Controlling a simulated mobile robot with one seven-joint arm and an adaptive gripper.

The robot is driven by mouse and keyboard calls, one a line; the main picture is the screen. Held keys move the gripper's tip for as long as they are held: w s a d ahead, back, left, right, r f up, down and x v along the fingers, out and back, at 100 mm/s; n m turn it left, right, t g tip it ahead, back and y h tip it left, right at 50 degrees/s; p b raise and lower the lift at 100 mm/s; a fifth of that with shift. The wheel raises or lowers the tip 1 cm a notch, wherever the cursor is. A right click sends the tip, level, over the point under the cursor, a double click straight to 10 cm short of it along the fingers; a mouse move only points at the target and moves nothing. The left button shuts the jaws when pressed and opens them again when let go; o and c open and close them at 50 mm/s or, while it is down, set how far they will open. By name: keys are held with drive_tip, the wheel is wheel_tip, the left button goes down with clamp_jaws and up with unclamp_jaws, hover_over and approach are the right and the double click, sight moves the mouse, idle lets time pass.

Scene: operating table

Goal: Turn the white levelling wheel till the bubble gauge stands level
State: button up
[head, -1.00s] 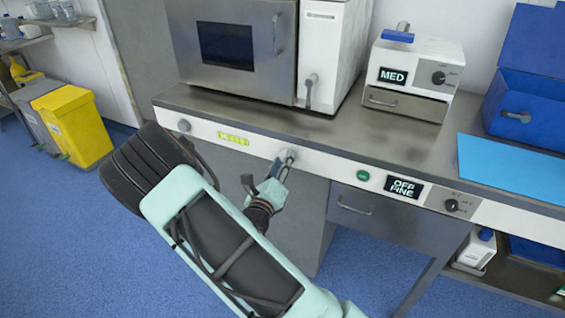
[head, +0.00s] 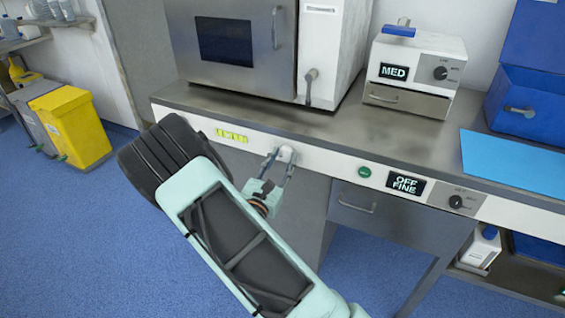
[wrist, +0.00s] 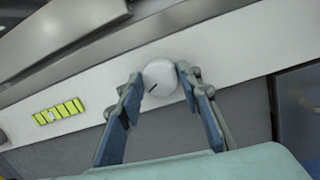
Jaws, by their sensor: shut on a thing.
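The white levelling wheel (head: 286,154) sits on the white front panel of the bench. In the wrist view the wheel (wrist: 160,76) has a dark mark that points to its lower left. My gripper (head: 279,158) has one finger on each side of the wheel and is shut on it; the fingers (wrist: 156,84) also show in the wrist view. The yellow-green bubble gauge (head: 231,136) is on the same panel, left of the wheel. In the wrist view the gauge (wrist: 59,112) has several segments, with a paler spot left of its middle; its exact reading is too small to tell.
A green button (head: 364,172), an OFF FINE display (head: 405,186) and a dark knob (head: 456,202) are right of the wheel. A drawer handle (head: 352,207) juts out below. A steel-doored cabinet (head: 224,45) stands on the bench (head: 380,125). Floor is free at left.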

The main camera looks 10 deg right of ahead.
drive_tip(key=shift+m+h+b, duration=0.4)
drive_tip(key=shift+m, duration=0.8)
drive_tip(key=o, duration=1.2)
drive_tip(key=shift+c, duration=0.2)
drive_tip(key=v, duration=1.2)
